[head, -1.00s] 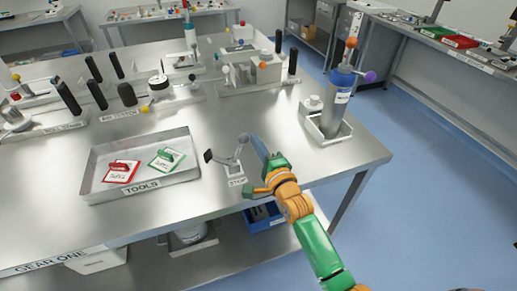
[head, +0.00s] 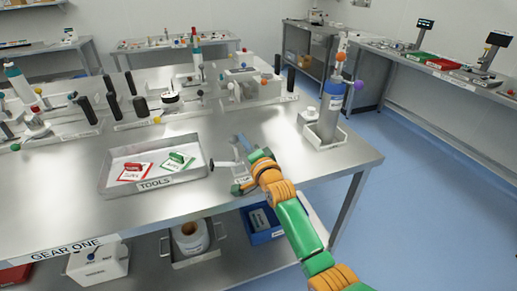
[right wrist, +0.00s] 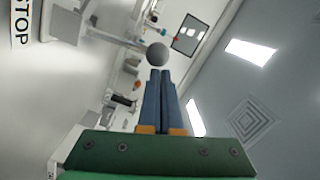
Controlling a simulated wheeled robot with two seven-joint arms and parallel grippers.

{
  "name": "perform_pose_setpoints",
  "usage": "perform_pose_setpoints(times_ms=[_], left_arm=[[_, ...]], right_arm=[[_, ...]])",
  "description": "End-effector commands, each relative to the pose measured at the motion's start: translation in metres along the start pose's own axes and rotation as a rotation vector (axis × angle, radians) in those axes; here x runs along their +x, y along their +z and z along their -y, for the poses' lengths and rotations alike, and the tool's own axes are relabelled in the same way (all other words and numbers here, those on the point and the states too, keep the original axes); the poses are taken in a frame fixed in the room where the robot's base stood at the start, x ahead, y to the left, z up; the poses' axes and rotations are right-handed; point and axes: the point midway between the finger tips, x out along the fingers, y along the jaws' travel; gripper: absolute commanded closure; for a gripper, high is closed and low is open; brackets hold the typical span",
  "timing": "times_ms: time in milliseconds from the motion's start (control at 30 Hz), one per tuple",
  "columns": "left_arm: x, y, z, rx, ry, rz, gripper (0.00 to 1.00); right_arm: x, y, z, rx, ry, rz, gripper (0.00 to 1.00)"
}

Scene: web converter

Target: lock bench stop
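The bench stop (head: 241,186) is a small pale fixture labelled STOP near the bench's front edge, right of the tools tray. A dark-ended arm (head: 225,163) sticks out to its left. My right gripper (head: 237,142) is over and behind the stop, partly hiding it; its blue fingers look shut together. In the right wrist view, a grey ball knob (right wrist: 157,54) sits just beyond the fingertips (right wrist: 160,72), not visibly between them. The STOP label (right wrist: 20,22) is at upper left there. My left gripper is not in view.
The tools tray (head: 112,188) holds a red-edged and a green-edged card with clips. Several fixtures with black handles line the back.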

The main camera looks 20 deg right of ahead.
Motion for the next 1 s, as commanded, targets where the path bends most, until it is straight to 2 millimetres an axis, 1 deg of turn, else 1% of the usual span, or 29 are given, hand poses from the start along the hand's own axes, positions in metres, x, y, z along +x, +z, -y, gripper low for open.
perform_pose_setpoints(times_ms=[33,100,400,633,1000], left_arm=[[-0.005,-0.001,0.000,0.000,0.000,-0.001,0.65],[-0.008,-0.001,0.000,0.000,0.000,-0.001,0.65],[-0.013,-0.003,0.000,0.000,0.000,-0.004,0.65],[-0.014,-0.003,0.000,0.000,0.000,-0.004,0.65],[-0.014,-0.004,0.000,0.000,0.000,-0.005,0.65]], right_arm=[[0.000,0.002,0.005,-0.028,0.003,0.002,1.00],[0.000,0.007,0.006,-0.077,0.006,0.002,1.00],[0.001,0.018,0.008,-0.226,0.020,0.002,1.00],[0.001,0.021,0.007,-0.272,0.024,0.001,1.00],[0.001,0.022,0.007,-0.280,0.024,0.001,1.00]])
